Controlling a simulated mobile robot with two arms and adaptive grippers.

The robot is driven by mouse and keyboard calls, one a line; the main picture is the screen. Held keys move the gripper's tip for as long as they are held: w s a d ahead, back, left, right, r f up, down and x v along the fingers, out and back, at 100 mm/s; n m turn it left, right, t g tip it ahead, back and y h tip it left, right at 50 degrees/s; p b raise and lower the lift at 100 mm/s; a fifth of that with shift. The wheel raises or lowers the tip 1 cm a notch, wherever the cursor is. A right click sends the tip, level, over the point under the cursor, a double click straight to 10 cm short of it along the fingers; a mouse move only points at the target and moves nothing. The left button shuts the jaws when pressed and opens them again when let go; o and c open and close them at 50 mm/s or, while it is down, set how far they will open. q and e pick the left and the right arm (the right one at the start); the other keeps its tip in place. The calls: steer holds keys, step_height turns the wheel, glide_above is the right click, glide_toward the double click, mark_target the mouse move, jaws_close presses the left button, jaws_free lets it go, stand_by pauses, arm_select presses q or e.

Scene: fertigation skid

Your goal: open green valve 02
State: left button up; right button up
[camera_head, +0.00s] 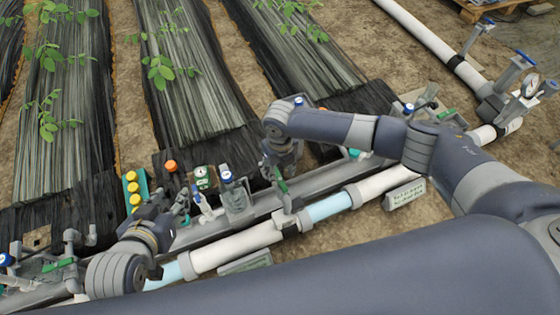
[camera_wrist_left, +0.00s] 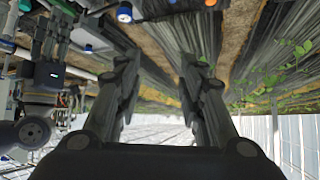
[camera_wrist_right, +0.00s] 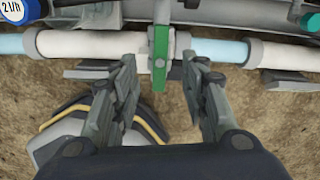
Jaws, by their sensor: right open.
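A green valve handle (camera_head: 282,186) stands at the middle of the white and light-blue pipe. In the right wrist view the green handle (camera_wrist_right: 160,45) points along the view, across the pipe, just beyond the fingertips. My right gripper (camera_wrist_right: 160,65) is open, one finger to each side of the handle's line; I see no contact. In the head view my right gripper (camera_head: 282,165) hangs over this valve, partly hiding it. My left gripper (camera_head: 180,203) is near the yellow-capped block; in its wrist view the left gripper (camera_wrist_left: 158,62) is open and empty.
Other green handles are at the left (camera_head: 58,265) and right (camera_head: 446,114).

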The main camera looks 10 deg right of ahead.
step_height(320, 180, up, 3)
steer(key=p, duration=0.3)
steer(key=shift+r, duration=0.15)
arm_select(q)
steer(key=s+a+f+g, duration=0.1)
steer(key=s+f+g, duration=0.1)
steer(key=s, duration=0.3)
steer(key=s+a+f+g+y, duration=0.1)
steer(key=s+a+g, duration=0.1)
steer(key=s+g, duration=0.2)
steer(key=shift+s+a+f+y, duration=0.3)
steer(key=shift+s+f, duration=0.1)
steer(key=shift+s, duration=0.7)
